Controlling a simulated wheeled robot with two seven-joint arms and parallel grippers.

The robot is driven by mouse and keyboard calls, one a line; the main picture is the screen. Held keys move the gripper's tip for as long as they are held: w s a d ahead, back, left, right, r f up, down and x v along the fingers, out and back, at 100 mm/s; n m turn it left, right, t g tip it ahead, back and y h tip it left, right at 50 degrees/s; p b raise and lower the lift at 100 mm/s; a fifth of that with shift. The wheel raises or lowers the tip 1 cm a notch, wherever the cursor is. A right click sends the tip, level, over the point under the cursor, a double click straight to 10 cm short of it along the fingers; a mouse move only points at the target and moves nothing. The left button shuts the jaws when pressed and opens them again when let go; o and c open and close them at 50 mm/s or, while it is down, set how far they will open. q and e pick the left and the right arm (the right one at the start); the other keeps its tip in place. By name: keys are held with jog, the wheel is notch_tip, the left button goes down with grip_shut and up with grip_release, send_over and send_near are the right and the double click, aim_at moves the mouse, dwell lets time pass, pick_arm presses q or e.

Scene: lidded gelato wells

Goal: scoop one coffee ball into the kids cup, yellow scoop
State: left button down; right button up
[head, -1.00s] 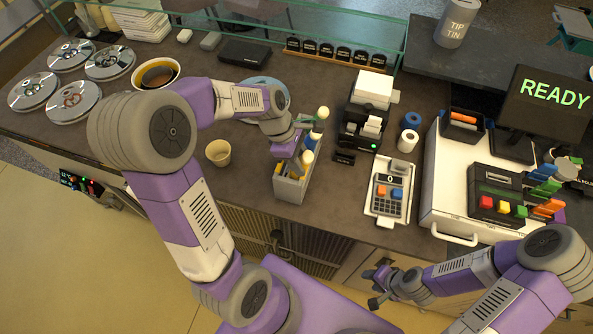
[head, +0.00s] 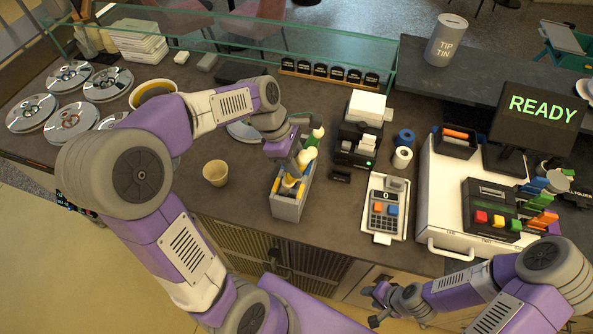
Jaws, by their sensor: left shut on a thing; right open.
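My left gripper (head: 292,168) is shut on a handle, apparently the yellow scoop (head: 288,184), just above the grey scoop holder (head: 287,207). Its fingertips are partly hidden, so I cannot tell how far the scoop is out. Other handles with green and yellow-cream ends stand in the holder. A small tan paper cup (head: 215,173), likely the kids cup, stands empty to its left. My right gripper (head: 378,303) is open and empty at the lower right, before the counter.
Several wells with metal lids (head: 70,75) are at the left. A glass guard (head: 220,28) and flavour labels (head: 330,72) run along the back. Counter around the cup is clear.

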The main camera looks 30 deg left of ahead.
pick_arm(q)
notch_tip(320, 180, up, 8)
jog(key=p, duration=0.6)
jog(key=shift+f, duration=0.1)
